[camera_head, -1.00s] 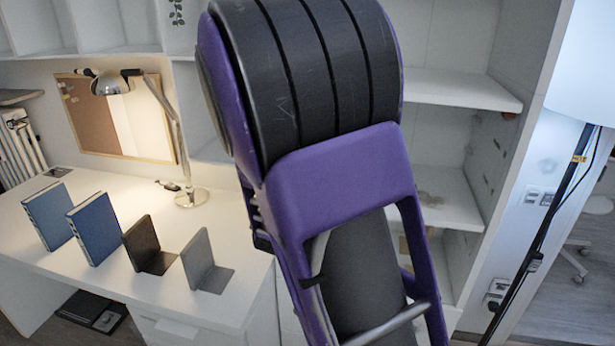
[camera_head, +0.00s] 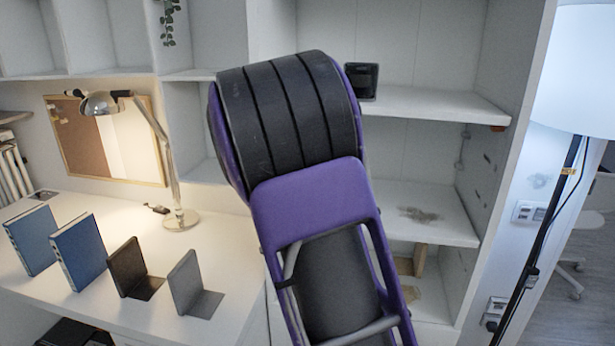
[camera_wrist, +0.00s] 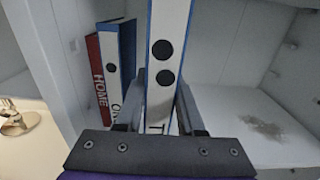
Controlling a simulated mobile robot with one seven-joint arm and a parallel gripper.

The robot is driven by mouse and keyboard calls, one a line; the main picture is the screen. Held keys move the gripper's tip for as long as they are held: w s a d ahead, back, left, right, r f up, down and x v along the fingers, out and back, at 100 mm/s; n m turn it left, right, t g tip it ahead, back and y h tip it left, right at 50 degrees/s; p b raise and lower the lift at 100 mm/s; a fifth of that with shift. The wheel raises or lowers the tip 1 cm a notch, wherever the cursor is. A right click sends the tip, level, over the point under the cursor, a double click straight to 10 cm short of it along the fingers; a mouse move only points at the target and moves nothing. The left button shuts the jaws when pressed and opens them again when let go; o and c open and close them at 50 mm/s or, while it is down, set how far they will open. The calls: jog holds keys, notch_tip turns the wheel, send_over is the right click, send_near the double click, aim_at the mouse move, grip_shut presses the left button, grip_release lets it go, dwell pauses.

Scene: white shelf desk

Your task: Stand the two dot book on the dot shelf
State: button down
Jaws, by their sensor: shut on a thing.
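The two dot book (camera_wrist: 167,75) has a white spine with blue edges and two black dots, and is upright in the wrist view. My gripper (camera_wrist: 158,112) is shut on it, one finger on each side. Its lower end is partly hidden by the gripper. A shelf board with a brown stain (camera_wrist: 265,125) lies to its right, and a stained board (camera_head: 425,210) also shows in the head view. I see no dot mark on a shelf. In the head view my arm hides the gripper and the book.
A red book marked HOME (camera_wrist: 98,80) and a blue book with a white spine (camera_wrist: 112,65) stand left of the held book. A dark square thing (camera_head: 361,80) is on the upper shelf. Blue books (camera_head: 78,252), bookends (camera_head: 130,268) and a lamp (camera_head: 182,218) occupy the desk.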

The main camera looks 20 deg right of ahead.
jog(key=w+d+f+b, duration=0.1)
jog(key=w, duration=0.1)
jog(key=w+d+f+b, duration=0.1)
jog(key=w+d+b, duration=0.1)
jog(key=w+d+f+b, duration=0.1)
jog(key=w+b, duration=0.1)
jog(key=shift+w+d+f, duration=0.2)
jog(key=shift+w+d, duration=0.1)
jog(key=shift+w, duration=0.05)
dwell(0.5)
jog(key=c, duration=0.6)
grip_release()
jog(key=shift+o, duration=0.8)
jog(key=shift+f, duration=0.2)
jog(key=v, duration=1.7)
jog(key=shift+s+a, duration=0.2)
jog(key=shift+s, duration=0.05)
jog(key=shift+r, duration=0.1)
